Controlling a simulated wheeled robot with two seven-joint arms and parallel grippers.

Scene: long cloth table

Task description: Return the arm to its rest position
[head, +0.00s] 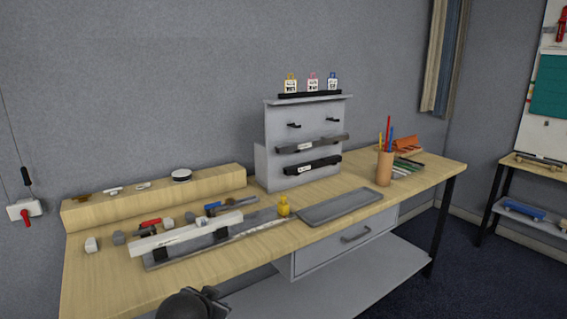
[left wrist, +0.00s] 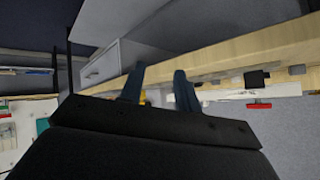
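My left gripper (left wrist: 160,82) shows in the left wrist view with its two blue-grey fingers apart and nothing between the tips. That view is tilted over, with the table edge (left wrist: 225,60) beyond the fingers. In the head view a dark rounded part of my arm (head: 188,306) shows at the bottom edge, in front of the table (head: 105,275); the fingers cannot be made out there. My right gripper is in neither view.
A long white block (head: 165,241), a yellow weight (head: 283,206) and a grey tray (head: 341,206) lie on the table. A grey rack (head: 262,165) stands behind, with a pencil cup (head: 384,168) to its right. A drawer (head: 345,240) sits under the tabletop.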

